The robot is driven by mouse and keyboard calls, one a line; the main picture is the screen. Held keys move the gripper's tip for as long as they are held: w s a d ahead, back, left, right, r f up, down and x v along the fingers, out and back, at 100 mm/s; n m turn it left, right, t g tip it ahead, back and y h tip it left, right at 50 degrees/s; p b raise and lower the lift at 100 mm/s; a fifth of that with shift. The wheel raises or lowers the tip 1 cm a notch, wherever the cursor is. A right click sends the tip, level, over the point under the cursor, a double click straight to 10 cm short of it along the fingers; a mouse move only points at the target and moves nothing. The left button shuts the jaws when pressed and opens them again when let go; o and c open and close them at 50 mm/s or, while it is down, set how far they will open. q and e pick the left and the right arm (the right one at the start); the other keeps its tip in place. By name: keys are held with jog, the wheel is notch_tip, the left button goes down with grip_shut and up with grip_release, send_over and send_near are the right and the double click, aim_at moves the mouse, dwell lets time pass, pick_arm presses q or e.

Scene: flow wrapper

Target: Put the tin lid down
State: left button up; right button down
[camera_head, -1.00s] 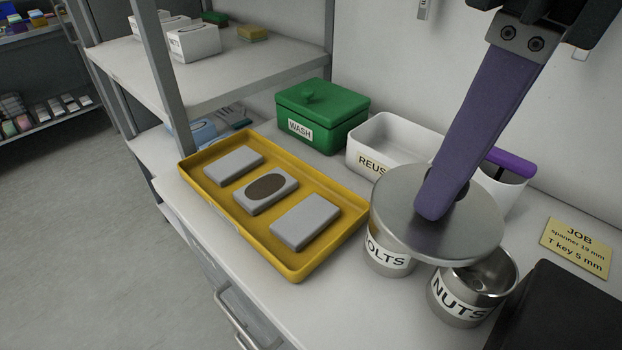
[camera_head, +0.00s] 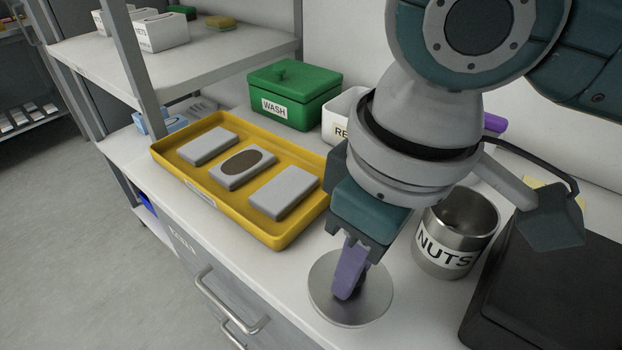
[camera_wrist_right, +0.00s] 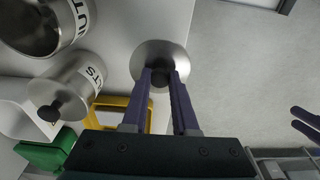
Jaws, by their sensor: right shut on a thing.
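The round steel tin lid (camera_head: 335,309) is at the front edge of the bench, in front of the tins. My right gripper (camera_head: 350,285) points down and is shut on the lid's dark knob. The wrist view shows its purple fingers on both sides of the knob, with the lid (camera_wrist_right: 150,55) beneath. I cannot tell whether the lid touches the bench. The NUTS tin (camera_head: 455,246) stands open behind right. My arm hides the BOLTS tin in the head view; in the wrist view the BOLTS tin (camera_wrist_right: 78,85) shows a dark knob. My left gripper (camera_wrist_right: 303,124) shows two spread purple fingers at the right.
A yellow tray (camera_head: 275,234) with grey blocks lies left of the lid. A green WASH box (camera_head: 300,108) and a white bin (camera_head: 340,112) stand behind. A black case (camera_head: 560,290) is at the right. The bench edge and drawer handle (camera_head: 230,305) are close to the lid.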

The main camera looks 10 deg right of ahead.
aim_at(363, 292)
jog(key=shift+f+b, duration=0.5)
jog(key=shift+f, duration=1.65)
jog(key=shift+f, duration=0.1)
jog(key=c, duration=0.7)
grip_release()
jog(key=r+p, duration=0.1)
jog(key=r, duration=0.2)
jog(key=r+p, duration=0.1)
jog(key=r, duration=0.3)
jog(key=s+r+p, duration=0.1)
jog(key=r, duration=0.3)
jog(key=shift+d, duration=0.35)
jog(key=shift+r, duration=0.6)
jog(key=shift+s, duration=0.1)
